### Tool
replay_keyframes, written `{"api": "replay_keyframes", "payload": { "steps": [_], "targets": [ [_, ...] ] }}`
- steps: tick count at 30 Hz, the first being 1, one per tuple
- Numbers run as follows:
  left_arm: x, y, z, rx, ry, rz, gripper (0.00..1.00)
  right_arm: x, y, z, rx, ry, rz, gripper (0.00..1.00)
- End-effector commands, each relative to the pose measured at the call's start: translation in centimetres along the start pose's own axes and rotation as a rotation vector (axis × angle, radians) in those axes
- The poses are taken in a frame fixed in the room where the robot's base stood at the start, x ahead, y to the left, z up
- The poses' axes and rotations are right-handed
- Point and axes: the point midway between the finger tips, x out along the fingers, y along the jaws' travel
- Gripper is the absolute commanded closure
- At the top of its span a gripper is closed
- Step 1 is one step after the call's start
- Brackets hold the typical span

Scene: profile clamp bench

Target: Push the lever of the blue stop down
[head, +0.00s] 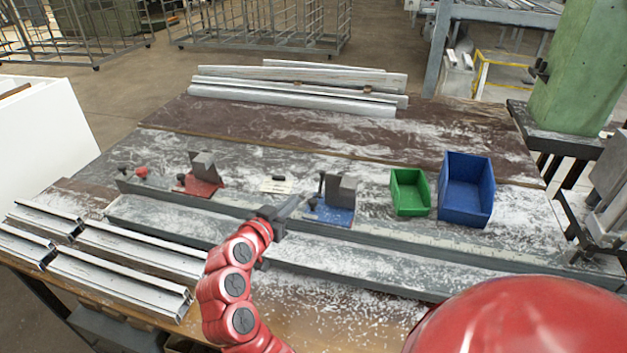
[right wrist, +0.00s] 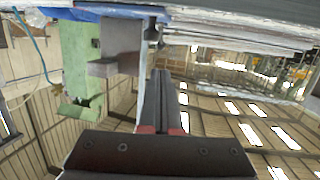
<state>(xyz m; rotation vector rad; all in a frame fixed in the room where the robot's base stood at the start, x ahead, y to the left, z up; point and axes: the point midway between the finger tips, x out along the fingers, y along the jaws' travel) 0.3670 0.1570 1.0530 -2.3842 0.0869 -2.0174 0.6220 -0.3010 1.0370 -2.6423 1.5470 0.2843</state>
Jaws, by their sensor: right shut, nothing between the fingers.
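The blue stop (head: 338,216) sits on the grey rail on the bench, with a grey block (head: 341,189) on its base. Its dark lever (head: 321,184) stands roughly upright at the block's left side. My right gripper (head: 303,197) is shut and empty, with its fingertips just left of the blue stop. In the right wrist view, the shut fingers (right wrist: 161,76) point towards the stop's blue base (right wrist: 118,12), grey block (right wrist: 119,45) and dark lever (right wrist: 152,34). I cannot tell whether the fingertips touch the lever. My left gripper is not in view.
A red stop (head: 202,187) sits further left on the rail. A green bin (head: 410,192) and a blue bin (head: 466,190) stand to the right. Aluminium profiles (head: 120,280) lie at the left front, and more (head: 290,102) lie at the back.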

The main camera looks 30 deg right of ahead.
Motion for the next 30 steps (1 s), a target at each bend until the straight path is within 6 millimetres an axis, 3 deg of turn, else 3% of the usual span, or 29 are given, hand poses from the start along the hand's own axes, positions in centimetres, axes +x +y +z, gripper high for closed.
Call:
{"api": "replay_keyframes", "payload": {
  "steps": [8,22,30],
  "targets": [
    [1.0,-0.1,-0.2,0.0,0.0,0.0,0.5,2.4,0.1,-0.3,-0.003,-0.001,0.002,1.0],
    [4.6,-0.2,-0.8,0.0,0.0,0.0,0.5,11.9,0.1,-0.3,-0.004,-0.002,0.003,1.0],
    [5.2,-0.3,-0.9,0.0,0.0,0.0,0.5,13.9,-0.1,-0.1,0.0,0.0,-0.002,1.0]
  ]
}}
